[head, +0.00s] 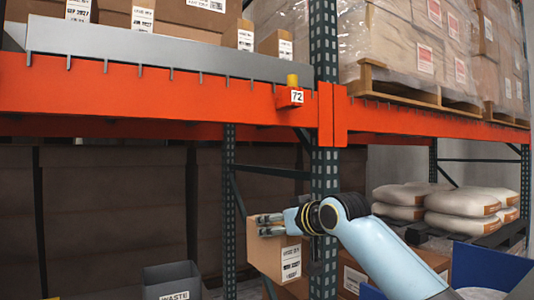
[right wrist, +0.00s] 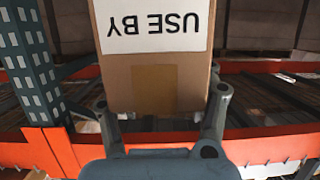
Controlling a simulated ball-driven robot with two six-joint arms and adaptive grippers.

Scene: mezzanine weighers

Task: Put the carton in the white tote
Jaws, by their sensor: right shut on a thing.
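My right gripper (head: 276,224) reaches in from the lower right, in front of the dark green rack post. It is shut on a brown carton (head: 266,258) with a white printed label, held slightly tilted below the orange beam. In the right wrist view the carton (right wrist: 150,82) stands between the two fingers of the gripper (right wrist: 165,108), its "USE BY" label upside down. I cannot make out a white tote for certain in either view. My left gripper is not in view.
An orange beam (head: 170,105) and green post (head: 325,180) stand close to the carton. A grey bin (head: 172,281) marked "WASTE" is at the lower left. A blue container (head: 488,270) is at the lower right. Several boxes sit under the carton; white sacks (head: 462,203) lie behind.

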